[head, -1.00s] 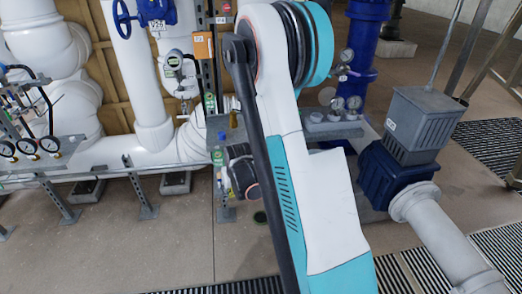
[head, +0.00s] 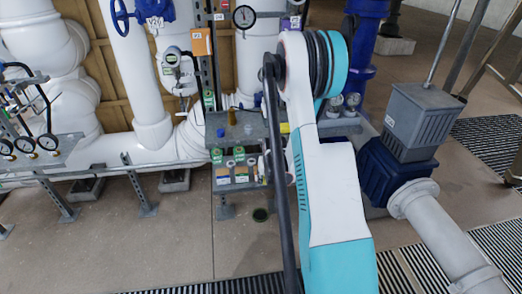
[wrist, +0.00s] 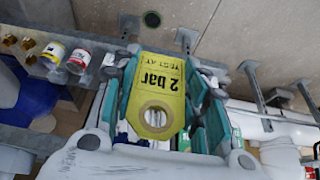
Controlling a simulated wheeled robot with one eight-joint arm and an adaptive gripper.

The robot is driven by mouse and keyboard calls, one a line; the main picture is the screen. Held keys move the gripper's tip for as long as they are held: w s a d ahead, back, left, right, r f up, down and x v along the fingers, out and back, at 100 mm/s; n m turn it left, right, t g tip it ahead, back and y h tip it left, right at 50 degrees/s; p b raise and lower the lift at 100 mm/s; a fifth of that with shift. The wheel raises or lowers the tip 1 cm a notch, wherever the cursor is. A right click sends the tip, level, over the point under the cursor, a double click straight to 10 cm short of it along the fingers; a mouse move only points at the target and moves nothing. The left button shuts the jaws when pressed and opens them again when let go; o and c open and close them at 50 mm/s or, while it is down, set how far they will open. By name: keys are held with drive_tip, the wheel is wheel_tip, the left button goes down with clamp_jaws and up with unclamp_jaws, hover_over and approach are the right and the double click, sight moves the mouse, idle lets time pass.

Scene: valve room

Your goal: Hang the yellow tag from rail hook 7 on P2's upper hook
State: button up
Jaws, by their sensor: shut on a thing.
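In the wrist view, a yellow tag (wrist: 160,85) lies between the teal fingers of my gripper (wrist: 160,98), which is shut on it. The tag reads "2 bar" and has a round ringed hole at its lower end in the picture. In the head view my gripper is hidden behind my arm. A small yellow patch (head: 284,128) shows beside the arm there; I cannot tell if it is the tag. P2's upper hook and rail hook 7 cannot be made out in either view.
A grey shelf rack (head: 222,130) with several capped bottles stands left of my arm. An orange box (head: 200,42) and a round gauge (head: 244,16) are above it. A grey-topped blue pump (head: 400,150) stands right. Open floor (head: 150,250) lies at the front left.

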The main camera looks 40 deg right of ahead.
drive_tip(key=w+d+b, duration=0.4)
drive_tip(key=w+d, duration=0.4)
drive_tip(key=w, duration=0.6)
drive_tip(key=shift+w+d+b, duration=0.2)
drive_tip(key=shift+d+b, duration=0.1)
drive_tip(key=shift+d, duration=0.1)
drive_tip(key=shift+f, duration=0.1)
drive_tip(key=shift+f, duration=0.2)
drive_tip(key=o, duration=0.7)
